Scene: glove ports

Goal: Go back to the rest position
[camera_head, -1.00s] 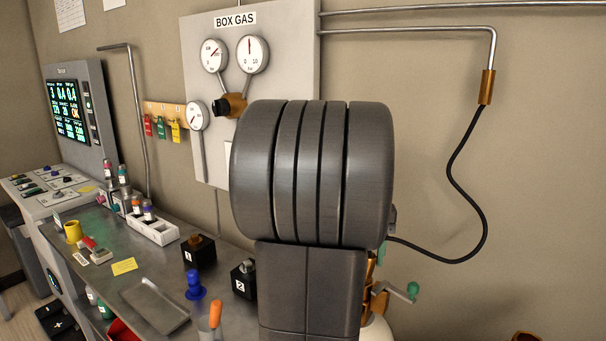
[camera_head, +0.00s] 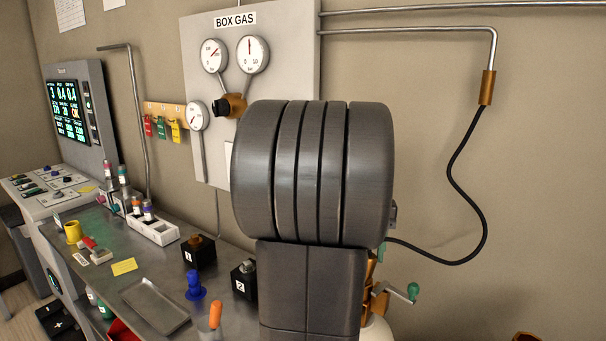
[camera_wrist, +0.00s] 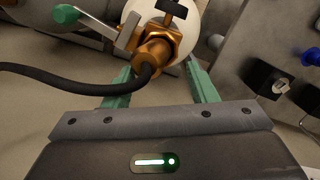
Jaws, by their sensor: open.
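My gripper (camera_wrist: 158,68) is open in the wrist view, its two green fingers spread apart. A brass valve fitting (camera_wrist: 157,50) with a black hose (camera_wrist: 70,84) shows between and beyond the fingers. I cannot tell whether either finger touches it. A lever with a green knob (camera_wrist: 66,14) sticks out to the left of the fitting.
A metal bench (camera_head: 115,255) on the left holds a tray (camera_head: 156,305), black blocks marked 1 (camera_head: 198,255) and 2 (camera_head: 244,280), and a blue knob (camera_head: 195,287). The BOX GAS panel (camera_head: 290,60) stands behind my arm. A black hose (camera_head: 455,170) hangs from a wall pipe.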

